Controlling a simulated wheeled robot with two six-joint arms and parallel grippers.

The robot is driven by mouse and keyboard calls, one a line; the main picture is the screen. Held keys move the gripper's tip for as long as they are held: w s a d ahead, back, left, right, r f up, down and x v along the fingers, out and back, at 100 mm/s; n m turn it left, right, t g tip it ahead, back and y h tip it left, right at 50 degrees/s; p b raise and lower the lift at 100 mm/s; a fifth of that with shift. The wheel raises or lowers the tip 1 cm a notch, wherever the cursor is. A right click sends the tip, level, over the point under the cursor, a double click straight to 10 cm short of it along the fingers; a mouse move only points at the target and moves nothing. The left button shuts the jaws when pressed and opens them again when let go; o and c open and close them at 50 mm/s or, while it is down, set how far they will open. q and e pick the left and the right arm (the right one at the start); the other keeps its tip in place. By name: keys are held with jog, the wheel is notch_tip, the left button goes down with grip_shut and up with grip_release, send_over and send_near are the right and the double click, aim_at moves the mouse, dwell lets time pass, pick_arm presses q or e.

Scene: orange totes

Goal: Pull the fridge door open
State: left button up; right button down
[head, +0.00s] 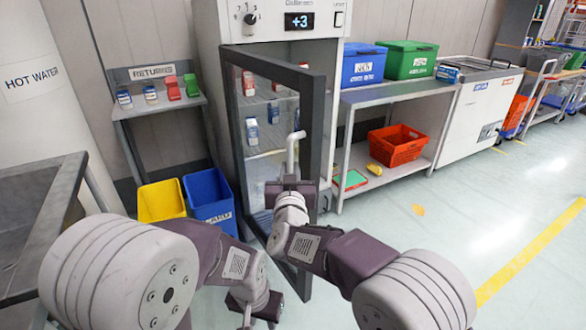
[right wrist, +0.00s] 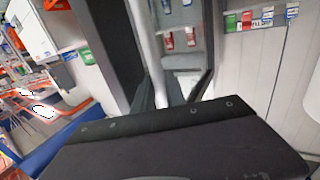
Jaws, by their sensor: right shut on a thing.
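The fridge (head: 270,25) is a tall white cabinet with a "+3" display. Its dark-framed glass door (head: 313,120) stands ajar, its handle side swung out toward me, with shelves seen through the glass. The pale vertical handle (head: 291,155) is on the door's right side; it also shows in the right wrist view (right wrist: 147,45). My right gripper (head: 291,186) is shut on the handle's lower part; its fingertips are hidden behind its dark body. My left gripper (head: 262,312) hangs low in front of the door, away from the handle, with its fingers apparently apart and empty.
Yellow (head: 162,200) and blue (head: 209,195) bins stand left of the fridge, below a returns shelf (head: 160,108). A grey bench (head: 398,93) with blue and green totes stands close on the right. The floor at the right front is clear.

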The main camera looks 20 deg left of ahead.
jog(key=shift+r, duration=0.3)
jog(key=c, duration=1.5)
grip_release()
jog(key=shift+c, duration=0.2)
jog(key=shift+o, duration=0.9)
jog(key=shift+w+a+f, duration=0.1)
jog(key=shift+a+f, duration=0.05)
